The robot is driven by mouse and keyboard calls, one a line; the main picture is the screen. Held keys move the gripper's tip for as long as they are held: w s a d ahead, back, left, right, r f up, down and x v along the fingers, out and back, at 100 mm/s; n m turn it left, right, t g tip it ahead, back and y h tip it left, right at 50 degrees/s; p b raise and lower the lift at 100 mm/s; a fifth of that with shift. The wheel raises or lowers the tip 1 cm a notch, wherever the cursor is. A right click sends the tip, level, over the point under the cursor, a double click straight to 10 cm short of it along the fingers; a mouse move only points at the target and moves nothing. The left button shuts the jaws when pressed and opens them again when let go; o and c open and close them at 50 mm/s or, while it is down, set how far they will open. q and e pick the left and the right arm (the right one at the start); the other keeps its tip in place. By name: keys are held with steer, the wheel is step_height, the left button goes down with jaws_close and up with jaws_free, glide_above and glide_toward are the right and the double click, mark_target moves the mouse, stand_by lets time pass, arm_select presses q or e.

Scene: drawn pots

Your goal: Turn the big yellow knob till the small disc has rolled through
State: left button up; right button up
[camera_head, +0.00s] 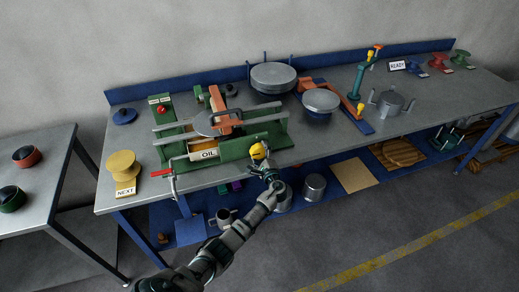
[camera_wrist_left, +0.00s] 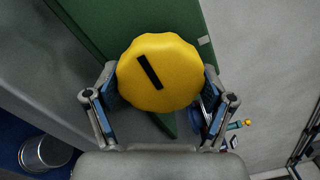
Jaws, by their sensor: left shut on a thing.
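The big yellow knob (camera_head: 257,150) sits on the front right of a green machine (camera_head: 265,130). In the left wrist view the knob (camera_wrist_left: 160,65) fills the middle, with a scalloped rim and a slanted black bar on its face. My left gripper (camera_head: 261,158) is shut on the knob. In the left wrist view its fingers (camera_wrist_left: 160,92) press on both sides of the rim. A grey disc (camera_head: 205,123) stands in the machine, left of an orange arm that partly hides it. My right gripper is out of view.
Large grey discs (camera_head: 273,76) are behind right. The bench's front right is mostly clear.

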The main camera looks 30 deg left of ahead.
arm_select(q)
steer(key=shift+r+m+p, duration=0.1)
steer(key=shift+m+p, duration=0.55)
steer(key=shift+m, duration=0.25)
steer(key=m+p, duration=0.4)
steer(key=m, duration=0.1)
steer(key=shift+m, duration=0.3)
steer(key=m+p, duration=0.2)
steer(key=m, duration=0.2)
steer(key=shift+s+a+m+p, duration=0.1)
steer(key=shift+m+p, duration=0.2)
steer(key=shift+p, duration=0.1)
steer(key=m+p, duration=0.2)
steer(key=m, duration=0.2)
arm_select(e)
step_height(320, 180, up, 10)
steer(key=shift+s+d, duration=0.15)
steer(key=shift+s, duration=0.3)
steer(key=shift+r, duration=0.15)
arm_select(q)
steer(key=o, duration=0.9)
steer(key=shift+o, duration=0.6)
steer(key=shift+a+f, duration=0.1)
steer(key=shift+f, duration=0.15)
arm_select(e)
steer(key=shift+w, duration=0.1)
